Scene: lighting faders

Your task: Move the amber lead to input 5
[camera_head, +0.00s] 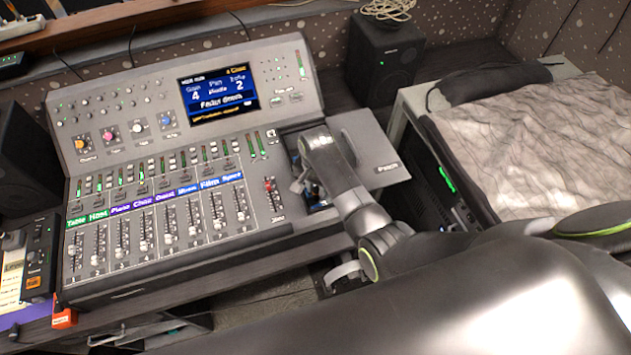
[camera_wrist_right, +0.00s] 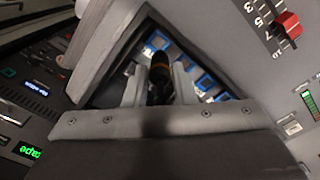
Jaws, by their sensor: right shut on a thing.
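My right gripper (camera_head: 308,186) reaches down into a recess at the right end of the mixing console (camera_head: 150,285). Several blue-edged sockets (camera_wrist_right: 206,82) line the recess around the plug. I cannot read their numbers, nor tell whether the plug's tip sits in a socket. The gripper and arm hide much of the recess in the head view. My left gripper is not in view.
A red fader (camera_wrist_right: 289,25) stands close beside the recess; several other faders fill the console's left part. A lit screen (camera_head: 218,90) is behind them. A black speaker (camera_head: 384,60) stands behind right, and a rack with a grey cloth (camera_head: 530,140) on top is at right.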

